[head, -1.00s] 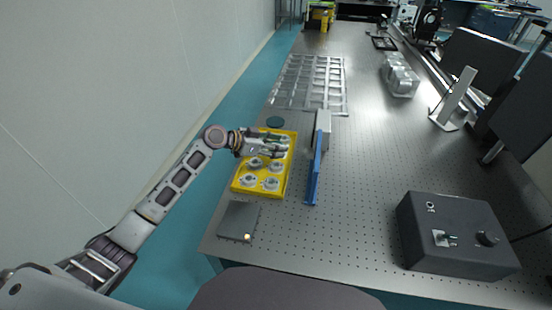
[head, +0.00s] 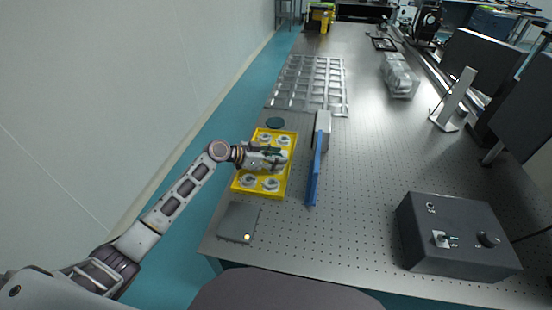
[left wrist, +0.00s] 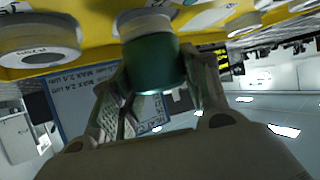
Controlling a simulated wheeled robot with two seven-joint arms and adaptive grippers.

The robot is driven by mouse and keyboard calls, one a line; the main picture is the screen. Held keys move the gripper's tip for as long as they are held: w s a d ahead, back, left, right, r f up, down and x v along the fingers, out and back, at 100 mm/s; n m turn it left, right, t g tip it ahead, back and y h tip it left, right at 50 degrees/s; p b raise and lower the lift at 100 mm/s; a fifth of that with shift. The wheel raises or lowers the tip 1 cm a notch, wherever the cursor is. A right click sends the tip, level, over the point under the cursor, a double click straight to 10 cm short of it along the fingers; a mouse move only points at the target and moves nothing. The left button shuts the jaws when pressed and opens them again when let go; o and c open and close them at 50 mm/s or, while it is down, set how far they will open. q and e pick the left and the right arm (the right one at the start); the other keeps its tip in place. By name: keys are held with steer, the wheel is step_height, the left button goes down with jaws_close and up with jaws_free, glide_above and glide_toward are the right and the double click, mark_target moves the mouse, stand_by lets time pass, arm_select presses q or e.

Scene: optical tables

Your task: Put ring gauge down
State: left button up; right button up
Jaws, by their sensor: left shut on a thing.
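The yellow tray (head: 291,180) holds several silver ring gauges, with two visible at the back (head: 284,140) and two at the front (head: 271,185). My left gripper (head: 277,159) is over the middle of the tray, reaching in from the left. In the left wrist view, the left gripper (left wrist: 158,88) is shut on a dark green cylinder with a pale metal end, which I take as the ring gauge (left wrist: 153,64). It is close to the yellow tray surface; I cannot tell whether it touches. My right gripper is not in view.
A blue upright panel (head: 315,170) stands right of the tray. A dark green disc (head: 275,123) lies behind it, and a grey plate (head: 239,221) in front. A black control box (head: 455,235) is at front right. The perforated table between is clear.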

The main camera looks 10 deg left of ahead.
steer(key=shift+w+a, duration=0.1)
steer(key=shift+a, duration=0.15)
arm_select(q)
steer(key=o, duration=1.3)
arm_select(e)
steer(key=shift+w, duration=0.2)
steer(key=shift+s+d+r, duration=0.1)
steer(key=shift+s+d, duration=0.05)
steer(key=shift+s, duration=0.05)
arm_select(q)
steer(key=shift+s+a+r, duration=0.25)
steer(key=shift+s+a, duration=0.05)
steer(key=shift+a, duration=0.15)
steer(key=v, duration=1)
steer(key=shift+s+a+r, duration=0.1)
steer(key=shift+s+a, duration=0.05)
steer(key=shift+a, duration=0.1)
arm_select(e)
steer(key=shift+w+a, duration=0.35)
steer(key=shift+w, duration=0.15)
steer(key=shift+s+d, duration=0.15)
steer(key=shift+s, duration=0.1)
